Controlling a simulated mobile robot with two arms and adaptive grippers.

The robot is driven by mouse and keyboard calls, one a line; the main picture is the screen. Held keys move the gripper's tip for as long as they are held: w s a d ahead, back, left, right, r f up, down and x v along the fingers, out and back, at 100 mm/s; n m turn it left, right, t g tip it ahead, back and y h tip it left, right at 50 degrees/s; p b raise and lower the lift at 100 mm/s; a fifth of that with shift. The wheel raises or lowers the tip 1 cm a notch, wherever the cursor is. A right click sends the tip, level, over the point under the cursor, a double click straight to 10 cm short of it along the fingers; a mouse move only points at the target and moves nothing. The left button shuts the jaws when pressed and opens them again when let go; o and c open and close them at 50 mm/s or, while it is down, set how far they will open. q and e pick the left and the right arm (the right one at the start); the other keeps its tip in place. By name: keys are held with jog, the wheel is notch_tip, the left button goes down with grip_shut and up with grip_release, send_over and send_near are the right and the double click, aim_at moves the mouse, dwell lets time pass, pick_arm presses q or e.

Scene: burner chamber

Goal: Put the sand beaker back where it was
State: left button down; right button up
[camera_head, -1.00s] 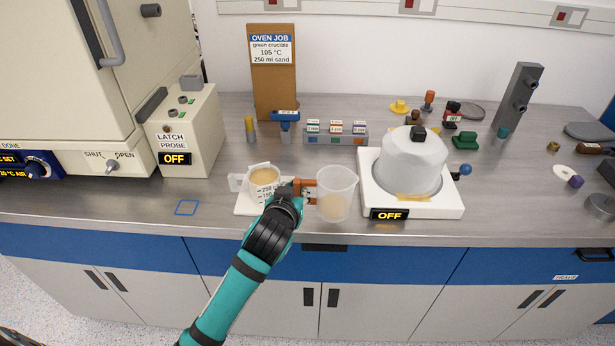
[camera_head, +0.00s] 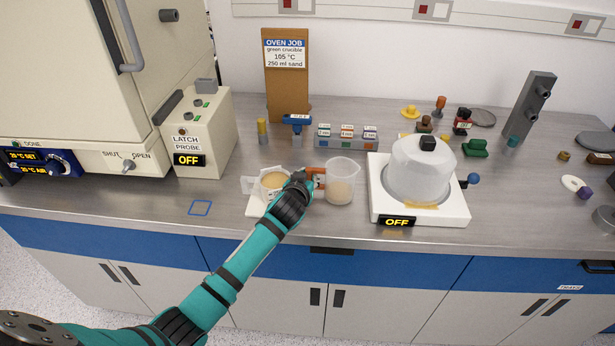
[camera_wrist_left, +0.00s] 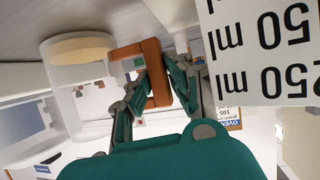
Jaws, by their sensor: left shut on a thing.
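The clear beaker (camera_head: 341,182) with pale sand in its bottom is just left of the white heater base, and appears upright. My left gripper (camera_head: 314,178) is shut on the beaker's orange handle (camera_wrist_left: 155,72). In the left wrist view the beaker (camera_wrist_left: 80,85) shows upside down, with the sand at the top. I cannot tell whether its base touches the bench. A second cup of tan material (camera_head: 272,181) stands on a white pad (camera_head: 256,207) left of the gripper, partly hidden by my arm. Its volume label (camera_wrist_left: 265,45) fills a corner of the wrist view. My right gripper is out of view.
The domed heater (camera_head: 418,170) on its white base (camera_head: 445,213) reads OFF. A blue square outline (camera_head: 200,208) lies on bare bench at the left. A latch box (camera_head: 205,135) and oven stand farther left. A button rack (camera_head: 345,138) is behind the beaker.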

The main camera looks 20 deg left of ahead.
pick_arm(q)
jog(key=shift+f, duration=0.1)
jog(key=c, duration=1.5)
grip_release()
jog(key=shift+s+r, duration=0.2)
jog(key=b+v, duration=0.1)
jog(key=v, duration=1)
jog(key=shift+s+r, duration=0.1)
jog(key=shift+s, duration=0.25)
